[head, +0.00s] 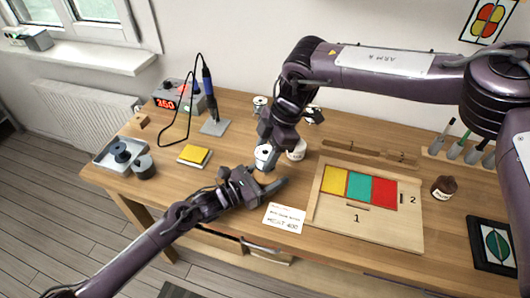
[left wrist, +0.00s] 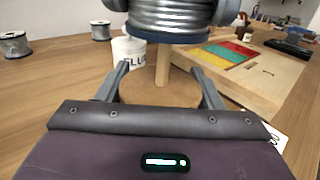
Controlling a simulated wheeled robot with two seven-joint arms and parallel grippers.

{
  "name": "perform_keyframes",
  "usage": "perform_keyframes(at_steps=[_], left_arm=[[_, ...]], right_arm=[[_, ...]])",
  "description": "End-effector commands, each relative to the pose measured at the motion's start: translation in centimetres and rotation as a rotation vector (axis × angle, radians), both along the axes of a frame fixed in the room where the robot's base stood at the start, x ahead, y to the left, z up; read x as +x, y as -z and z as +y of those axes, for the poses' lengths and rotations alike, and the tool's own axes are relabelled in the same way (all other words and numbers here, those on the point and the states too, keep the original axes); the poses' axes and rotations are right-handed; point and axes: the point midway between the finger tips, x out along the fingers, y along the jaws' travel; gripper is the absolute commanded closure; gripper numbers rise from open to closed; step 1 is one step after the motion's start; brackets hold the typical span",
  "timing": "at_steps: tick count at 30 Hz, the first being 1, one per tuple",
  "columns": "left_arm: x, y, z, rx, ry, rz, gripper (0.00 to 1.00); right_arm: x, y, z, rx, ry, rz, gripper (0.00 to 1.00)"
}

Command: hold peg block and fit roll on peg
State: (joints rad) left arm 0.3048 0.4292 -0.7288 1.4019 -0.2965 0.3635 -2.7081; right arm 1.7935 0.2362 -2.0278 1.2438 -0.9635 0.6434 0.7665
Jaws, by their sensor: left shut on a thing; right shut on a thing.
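The peg block is a round wooden base (left wrist: 158,92) with an upright light wooden peg (left wrist: 162,66), seen in the left wrist view. My left gripper (head: 268,184) is shut on the base, with one finger on each side. The roll (left wrist: 170,16) is silver wire on a spool with a dark blue lower flange. My right gripper (head: 268,143) is shut on the roll, whose pale end (head: 264,153) shows in the head view. The roll is right above the peg; the flange hides the peg's top, so I cannot tell whether the peg is inside it.
A wooden board (head: 340,225) with coloured panels lies to the right, and a note card (head: 284,218) lies in front. A soldering station (head: 178,95), yellow sponge (head: 195,154) and grey tray (head: 108,160) are at left.

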Motion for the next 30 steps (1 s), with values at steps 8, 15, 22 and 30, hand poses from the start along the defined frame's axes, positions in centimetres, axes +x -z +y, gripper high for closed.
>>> perform_keyframes(at_steps=[8,15,22,30], left_arm=[[0.0,0.0,0.0,0.0,0.0,0.001,0.67],[0.0,0.0,0.0,0.0,0.0,0.001,0.67],[0.0,0.0,0.0,0.0,0.0,0.001,0.67],[0.0,0.0,0.0,0.0,0.0,0.001,0.67]], right_arm=[[0.0,-0.1,0.1,0.002,0.0,-0.002,0.94],[0.0,0.4,0.1,0.001,-0.001,-0.001,0.94],[0.1,0.9,0.1,0.002,0.0,-0.002,0.94],[0.0,1.6,0.1,0.001,-0.001,-0.001,0.94]])
